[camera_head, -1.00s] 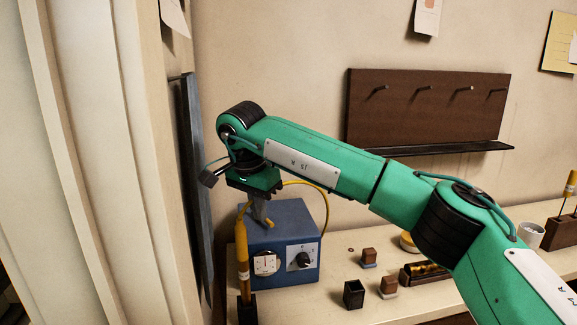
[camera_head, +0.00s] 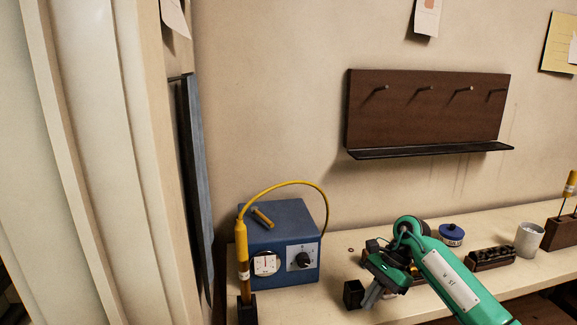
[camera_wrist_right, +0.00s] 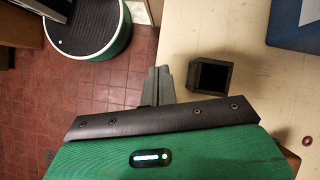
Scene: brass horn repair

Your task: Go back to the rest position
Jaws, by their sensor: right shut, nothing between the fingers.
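My right gripper (camera_head: 371,297) is low at the front edge of the bench in the head view, pointing down and to the left. Its fingers are together with nothing between them; they also show in the right wrist view (camera_wrist_right: 158,83), over the bench edge and the red tiled floor. A small dark open box (camera_head: 353,293) stands on the bench just left of the gripper, apart from the fingers; it also shows in the right wrist view (camera_wrist_right: 211,76). My left gripper is in neither view.
A blue unit (camera_head: 285,244) with a dial stands at the left, with a yellow-handled tool (camera_head: 242,255) upright in a holder before it. A blue-lidded tin (camera_head: 451,235), a dark rack (camera_head: 491,257) and a white cup (camera_head: 528,240) stand at the right. A peg board (camera_head: 425,110) hangs behind.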

